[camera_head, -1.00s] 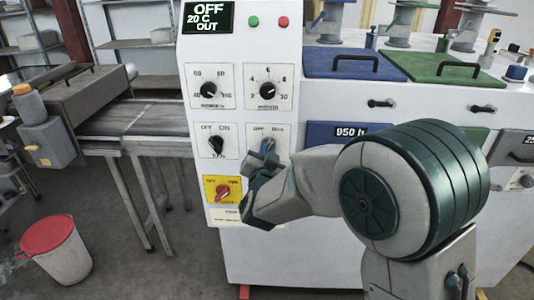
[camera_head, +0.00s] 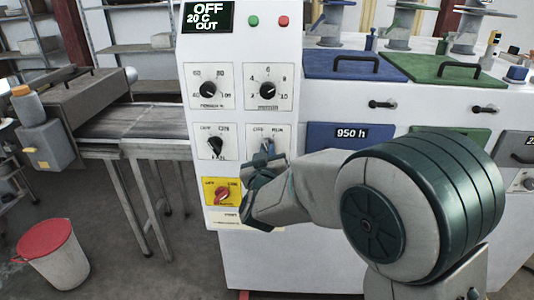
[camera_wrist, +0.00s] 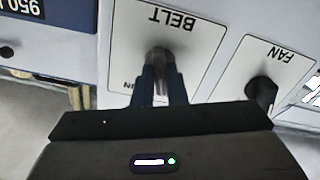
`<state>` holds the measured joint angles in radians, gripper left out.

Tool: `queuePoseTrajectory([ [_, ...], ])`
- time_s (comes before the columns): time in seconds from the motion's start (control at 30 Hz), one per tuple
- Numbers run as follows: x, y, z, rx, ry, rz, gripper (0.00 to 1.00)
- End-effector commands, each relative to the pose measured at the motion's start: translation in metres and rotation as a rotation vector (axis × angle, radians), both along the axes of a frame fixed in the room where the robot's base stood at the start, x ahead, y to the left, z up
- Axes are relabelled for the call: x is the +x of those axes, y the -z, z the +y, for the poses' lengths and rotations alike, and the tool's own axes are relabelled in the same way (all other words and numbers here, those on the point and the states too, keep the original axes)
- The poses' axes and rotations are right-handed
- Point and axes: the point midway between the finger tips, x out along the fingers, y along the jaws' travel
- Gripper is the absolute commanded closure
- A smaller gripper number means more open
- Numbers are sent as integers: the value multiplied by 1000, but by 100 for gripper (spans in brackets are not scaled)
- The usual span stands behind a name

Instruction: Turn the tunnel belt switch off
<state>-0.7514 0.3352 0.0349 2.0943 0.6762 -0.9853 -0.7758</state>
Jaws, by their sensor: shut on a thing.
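The belt switch plate (camera_wrist: 125,45), labelled BELT, shows upside down in the wrist view. In the head view its plate (camera_head: 283,133) is on the white control panel, right of the fan switch. The belt knob (camera_wrist: 160,56) is between the two dark fingers of my gripper (camera_wrist: 160,82), which is shut on it. In the head view my gripper (camera_head: 267,151) covers most of the knob, and I cannot tell which way it points. The panel display (camera_head: 208,17) reads OFF, 20 C, OUT.
The fan switch (camera_head: 216,147) is close on the left, and a red knob on a yellow plate (camera_head: 221,194) is below it. Two dials (camera_head: 268,90) are above. A conveyor (camera_head: 130,122) and a red-lidded bin (camera_head: 55,255) stand to the left.

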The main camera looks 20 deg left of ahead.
Motion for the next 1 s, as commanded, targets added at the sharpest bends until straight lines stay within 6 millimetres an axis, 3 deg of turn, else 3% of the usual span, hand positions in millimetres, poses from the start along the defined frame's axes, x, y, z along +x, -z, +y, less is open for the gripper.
queuePoseTrajectory([
  [0.4, 0, 1, 0, -171, -1, -37, 100],
  [0.93, 0, 2, 0, -192, -1, -43, 100],
  [0.97, 0, 2, 0, -192, -1, -43, 80],
  [1.0, 0, 2, 0, -192, -1, -43, 69],
])
